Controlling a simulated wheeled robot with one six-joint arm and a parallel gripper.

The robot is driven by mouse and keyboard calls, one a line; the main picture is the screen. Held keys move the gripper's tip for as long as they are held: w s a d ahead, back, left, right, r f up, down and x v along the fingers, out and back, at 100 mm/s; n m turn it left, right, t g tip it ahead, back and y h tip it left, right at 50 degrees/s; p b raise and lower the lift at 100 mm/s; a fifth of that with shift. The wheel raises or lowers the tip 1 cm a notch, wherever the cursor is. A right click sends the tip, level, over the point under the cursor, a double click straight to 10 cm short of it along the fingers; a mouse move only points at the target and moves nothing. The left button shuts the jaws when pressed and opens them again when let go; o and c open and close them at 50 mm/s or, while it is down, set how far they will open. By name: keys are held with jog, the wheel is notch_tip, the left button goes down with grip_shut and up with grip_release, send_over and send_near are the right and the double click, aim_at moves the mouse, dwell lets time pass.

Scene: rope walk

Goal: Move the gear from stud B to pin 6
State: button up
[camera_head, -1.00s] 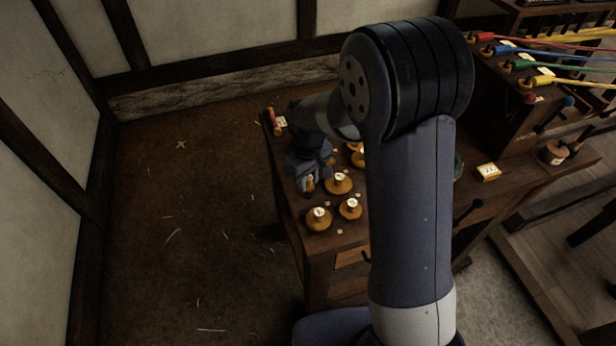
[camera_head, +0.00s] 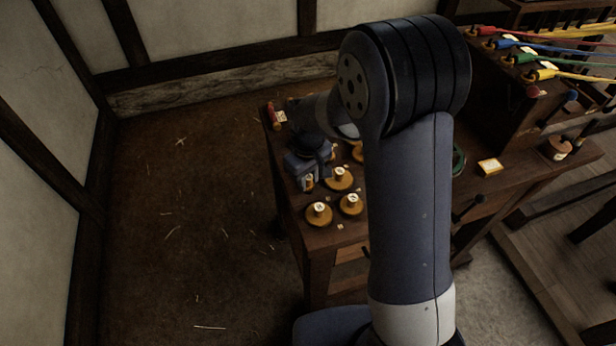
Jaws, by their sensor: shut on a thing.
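My gripper (camera_head: 309,181) points down over the left part of the wooden bench (camera_head: 322,256). It is shut on a small brass-coloured piece, which I take to be the gear; my gripper hides most of it. Several round brass-coloured pieces with pale labelled tops stand close by: one just right of my gripper (camera_head: 340,180), one nearer the front (camera_head: 318,214) and one to the right of that (camera_head: 351,205). The labels are too small to read, so I cannot tell stud B or pin 6. My arm hides the middle of the bench.
A red piece (camera_head: 271,115) stands at the bench's far left corner. A green ring (camera_head: 458,160) shows partly behind my arm.

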jog(key=shift+f+b, duration=0.35)
jog(key=shift+f, duration=0.1)
dwell(0.4)
jog(key=o, duration=1)
jog(key=shift+c, duration=0.2)
jog(key=shift+r+p, duration=2.95)
jog(key=shift+r, duration=1.1)
jog(key=shift+f, duration=0.2)
notch_tip(320, 180, down, 8)
jog(key=b, duration=0.6)
jog(key=shift+r, duration=0.1)
